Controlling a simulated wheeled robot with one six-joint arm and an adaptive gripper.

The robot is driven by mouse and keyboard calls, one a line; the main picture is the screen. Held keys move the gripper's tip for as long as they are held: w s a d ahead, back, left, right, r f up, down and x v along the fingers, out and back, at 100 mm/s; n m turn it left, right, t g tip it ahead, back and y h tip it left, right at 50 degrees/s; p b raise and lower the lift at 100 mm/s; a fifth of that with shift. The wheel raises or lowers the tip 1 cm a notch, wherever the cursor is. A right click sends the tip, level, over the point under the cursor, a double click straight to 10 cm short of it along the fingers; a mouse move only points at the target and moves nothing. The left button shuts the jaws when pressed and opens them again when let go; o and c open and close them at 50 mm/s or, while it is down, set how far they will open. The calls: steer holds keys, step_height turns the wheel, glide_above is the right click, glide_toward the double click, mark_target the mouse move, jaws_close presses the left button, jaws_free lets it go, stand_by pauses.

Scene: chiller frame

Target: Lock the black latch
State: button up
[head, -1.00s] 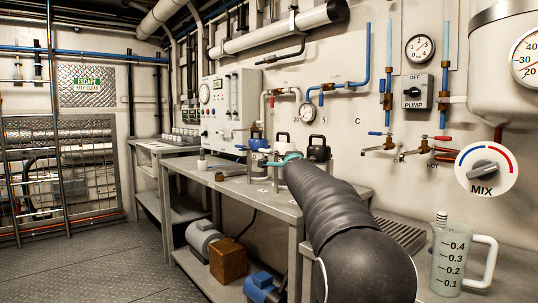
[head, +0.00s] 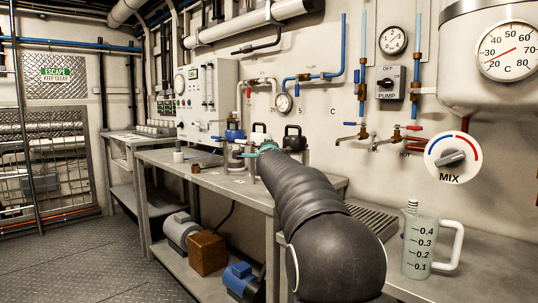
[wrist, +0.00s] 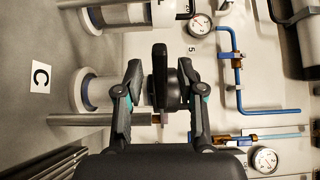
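The black latch is most likely the black handle-like piece (wrist: 160,78) on top of a pale canister (wrist: 88,92) by the C label in the wrist view, which is turned sideways. In the head view a black handle (head: 295,137) stands just right of my gripper (head: 264,150), at the back of the bench. In the wrist view my gripper (wrist: 159,68) is open, with one finger on each side of the black piece. Gaps show between the fingers and the piece. The latch's locked state cannot be told.
Another canister (wrist: 118,14) stands beside it. Blue pipes (wrist: 238,75) and gauges (wrist: 200,26) are on the wall behind. The steel bench (head: 235,184) carries small items. A measuring jug (head: 420,248) stands at the right, below the MIX dial (head: 452,157). The floor at left is clear.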

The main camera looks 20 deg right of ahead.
steer(key=v, duration=1.1)
steer(key=shift+s, duration=0.2)
